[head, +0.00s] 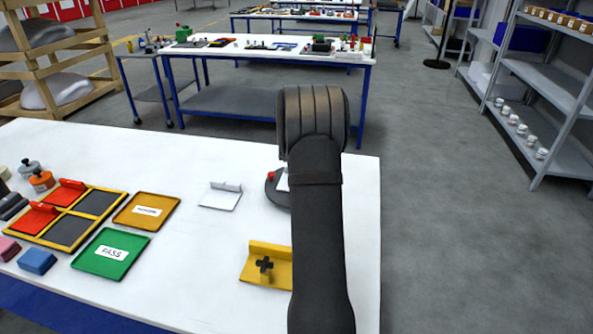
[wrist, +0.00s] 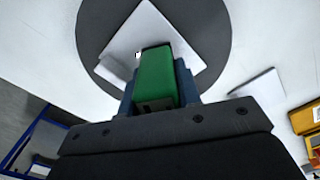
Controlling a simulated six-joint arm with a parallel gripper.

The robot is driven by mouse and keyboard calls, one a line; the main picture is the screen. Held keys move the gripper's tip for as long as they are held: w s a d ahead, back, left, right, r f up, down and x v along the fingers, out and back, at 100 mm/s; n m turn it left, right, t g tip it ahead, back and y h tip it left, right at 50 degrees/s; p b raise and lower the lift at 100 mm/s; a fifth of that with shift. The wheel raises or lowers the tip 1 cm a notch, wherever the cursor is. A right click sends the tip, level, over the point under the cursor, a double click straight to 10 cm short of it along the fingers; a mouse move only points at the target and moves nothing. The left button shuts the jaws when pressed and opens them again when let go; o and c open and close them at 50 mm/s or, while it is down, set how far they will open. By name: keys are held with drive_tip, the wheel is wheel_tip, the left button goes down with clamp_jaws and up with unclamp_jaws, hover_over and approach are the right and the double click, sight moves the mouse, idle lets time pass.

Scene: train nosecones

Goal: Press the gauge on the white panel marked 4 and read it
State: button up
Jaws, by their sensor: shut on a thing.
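My gripper (wrist: 157,88) shows in the wrist view with its blue fingers shut on a green block, the gauge (wrist: 155,72). The gauge is over a white square panel (wrist: 145,22) lying on a dark round disc (wrist: 221,35). I cannot tell whether the gauge touches the panel. No number 4 is legible; the gauge hides part of the panel. In the head view my arm hides the gripper and most of the disc (head: 272,196); only a sliver of the panel (head: 283,182) shows, with a red knob (head: 270,176) at the disc's edge.
A white plate with a raised edge (head: 220,197) lies left of the disc. A yellow fixture with a black cross (head: 262,266) is nearer. Left are a green PASS tray (head: 90,263), an ochre tray (head: 133,223) and a yellow-framed tray (head: 100,201) with red pieces.

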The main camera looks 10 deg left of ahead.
drive_tip(key=shift+f, duration=0.65)
idle(1.0)
drive_tip(key=shift+r, duration=3.6)
drive_tip(key=s+d+f+m, duration=0.1)
drive_tip(key=d+m, duration=0.1)
drive_tip(key=d, duration=0.1)
drive_tip(key=d+m, duration=0.3)
drive_tip(key=s+d+f+m, duration=0.1)
drive_tip(key=d+m, duration=0.1)
drive_tip(key=d, duration=0.1)
drive_tip(key=shift+s+d+f+m, duration=0.3)
drive_tip(key=shift+s+d, duration=0.05)
drive_tip(key=s+d+f+m, duration=0.2)
drive_tip(key=s+d+m, duration=0.2)
drive_tip(key=d+m, duration=0.3)
drive_tip(key=shift+s+d+f+m, duration=0.35)
drive_tip(key=shift+d+m, duration=0.05)
drive_tip(key=shift+d, duration=0.25)
